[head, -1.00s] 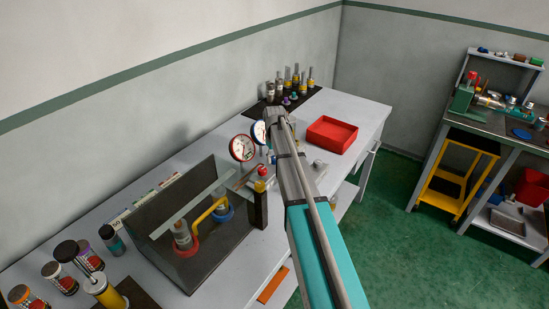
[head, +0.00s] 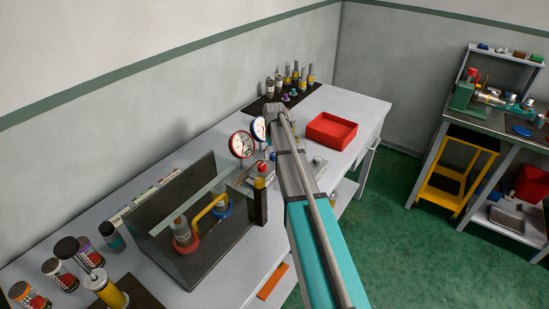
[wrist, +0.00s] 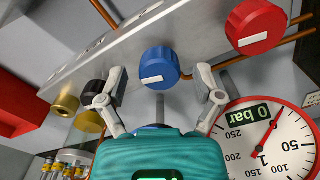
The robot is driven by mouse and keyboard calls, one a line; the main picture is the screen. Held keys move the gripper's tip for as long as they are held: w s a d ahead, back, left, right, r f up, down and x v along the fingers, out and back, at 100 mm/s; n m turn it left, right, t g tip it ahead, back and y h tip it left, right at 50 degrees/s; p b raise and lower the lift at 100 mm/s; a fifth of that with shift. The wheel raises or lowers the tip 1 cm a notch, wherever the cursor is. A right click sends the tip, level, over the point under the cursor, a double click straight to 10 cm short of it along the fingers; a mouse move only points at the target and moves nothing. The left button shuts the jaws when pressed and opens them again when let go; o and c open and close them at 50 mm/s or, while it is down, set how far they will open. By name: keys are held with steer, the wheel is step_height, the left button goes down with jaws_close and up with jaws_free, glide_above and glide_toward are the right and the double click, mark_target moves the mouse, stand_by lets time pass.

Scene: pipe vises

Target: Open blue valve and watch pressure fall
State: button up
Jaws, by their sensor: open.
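The blue valve knob (wrist: 160,66), with a white bar mark on its face, is in the upper middle of the wrist view. My gripper (wrist: 161,80) is open, one finger on each side of the knob's lower part. I cannot tell whether either finger touches it. A red-rimmed gauge (wrist: 265,142) at the lower right has a digital display reading 0 bar, its needle pointing up and slightly right. In the head view the red-rimmed gauge (head: 242,145) and blue-rimmed gauge (head: 258,128) stand on the bench. My arm hides the blue knob and gripper there.
A red knob (wrist: 255,26) is right of the blue one, with black and yellow fittings (wrist: 92,108) to the left. Copper pipes run behind. A clear-fronted box (head: 190,220) stands left of my arm; a red tray (head: 331,131) lies beyond it.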

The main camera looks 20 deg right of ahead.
steer(key=shift+m, duration=0.4)
